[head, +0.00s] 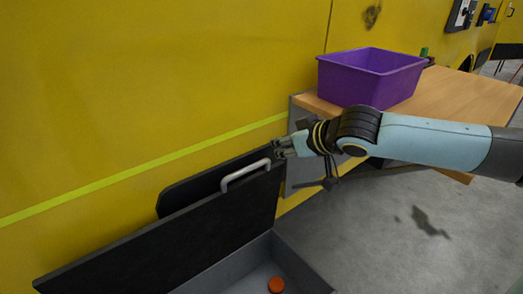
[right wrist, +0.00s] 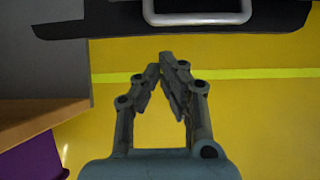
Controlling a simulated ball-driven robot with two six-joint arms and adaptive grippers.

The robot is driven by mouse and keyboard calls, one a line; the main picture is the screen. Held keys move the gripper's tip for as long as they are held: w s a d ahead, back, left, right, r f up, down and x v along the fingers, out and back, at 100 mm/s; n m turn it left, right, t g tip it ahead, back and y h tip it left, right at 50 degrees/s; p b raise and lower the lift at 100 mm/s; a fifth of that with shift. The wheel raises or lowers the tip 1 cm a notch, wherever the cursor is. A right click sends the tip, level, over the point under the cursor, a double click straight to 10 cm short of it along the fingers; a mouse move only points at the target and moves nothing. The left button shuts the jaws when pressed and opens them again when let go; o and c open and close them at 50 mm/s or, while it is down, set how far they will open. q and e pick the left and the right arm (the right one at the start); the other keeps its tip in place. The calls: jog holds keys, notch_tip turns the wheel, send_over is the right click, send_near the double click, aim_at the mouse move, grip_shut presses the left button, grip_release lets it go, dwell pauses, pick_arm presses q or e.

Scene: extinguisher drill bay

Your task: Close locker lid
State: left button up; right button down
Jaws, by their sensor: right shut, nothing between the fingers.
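The locker lid (head: 200,232) is a dark panel standing raised at the back of the open grey locker (head: 302,262). A light grey handle (head: 245,175) sits on its upper edge. My right gripper (head: 280,147) is just right of the handle and near the lid's top right corner. In the right wrist view my right gripper (right wrist: 167,58) is shut and empty, its fingertips together. The handle (right wrist: 197,14) and the lid's dark edge (right wrist: 70,24) show at the top of that view, beyond the fingertips. My left gripper is not in view.
An orange round object (head: 276,285) lies inside the locker. A wooden table (head: 455,95) with a purple bin (head: 370,78) stands to the right, behind my right arm. A yellow wall (head: 150,90) with a lime stripe rises behind the lid. Grey floor at the right is open.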

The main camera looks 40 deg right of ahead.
jog(key=b+x, duration=0.4)
jog(key=x, duration=0.4)
jog(key=shift+w+f, duration=0.2)
jog(key=shift+f, duration=0.15)
jog(key=shift+w+f, duration=0.1)
jog(key=shift+w, duration=0.3)
